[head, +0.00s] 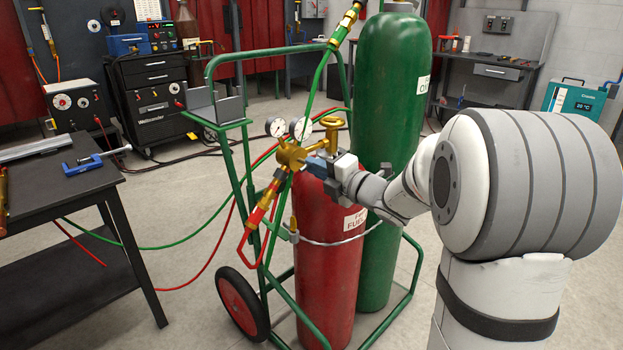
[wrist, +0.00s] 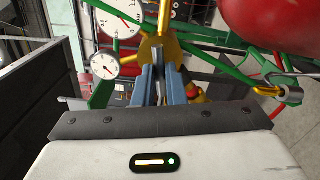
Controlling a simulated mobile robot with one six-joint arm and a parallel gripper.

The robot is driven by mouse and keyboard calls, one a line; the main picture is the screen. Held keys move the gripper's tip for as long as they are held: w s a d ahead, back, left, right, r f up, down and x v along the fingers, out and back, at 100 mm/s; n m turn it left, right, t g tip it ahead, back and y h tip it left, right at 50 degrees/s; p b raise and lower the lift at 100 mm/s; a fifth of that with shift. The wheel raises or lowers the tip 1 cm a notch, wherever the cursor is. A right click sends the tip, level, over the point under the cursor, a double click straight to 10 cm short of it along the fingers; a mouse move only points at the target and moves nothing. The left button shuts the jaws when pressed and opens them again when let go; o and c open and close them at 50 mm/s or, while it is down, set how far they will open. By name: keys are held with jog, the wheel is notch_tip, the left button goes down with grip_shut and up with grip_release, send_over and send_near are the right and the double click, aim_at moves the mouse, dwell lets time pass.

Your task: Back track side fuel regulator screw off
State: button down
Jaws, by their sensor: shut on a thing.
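The brass fuel regulator (head: 290,155) sits at the top of the red fuel cylinder (head: 325,265), with two white dial gauges (head: 275,127) above it. My gripper (head: 317,166) reaches in from the right and is right at the regulator's near side. In the wrist view the blue-grey fingers (wrist: 163,85) are closed around a thin grey regulator screw (wrist: 157,66), which points at the brass body (wrist: 158,47). Most of the screw is hidden by the fingers. I cannot tell how far it is threaded in.
The tall green cylinder (head: 392,95) stands just behind on the same green cart (head: 245,190). Red and green hoses (head: 180,245) trail to the left. A dark workbench (head: 60,180) with a blue clamp (head: 82,165) stands at the left. A brass valve handwheel (head: 333,122) sits close above my gripper.

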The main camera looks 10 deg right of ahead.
jog(key=shift+f, duration=0.15)
jog(key=shift+f+n+b, duration=0.25)
jog(key=shift+n+b, duration=0.05)
jog(key=shift+b, duration=0.25)
jog(key=n+b, duration=0.1)
jog(key=b, duration=0.2)
jog(key=shift+f, duration=0.15)
jog(key=shift+n+b, duration=0.8)
jog(key=shift+b, duration=0.15)
jog(key=shift+r+n, duration=0.3)
jog(key=shift+r, duration=0.1)
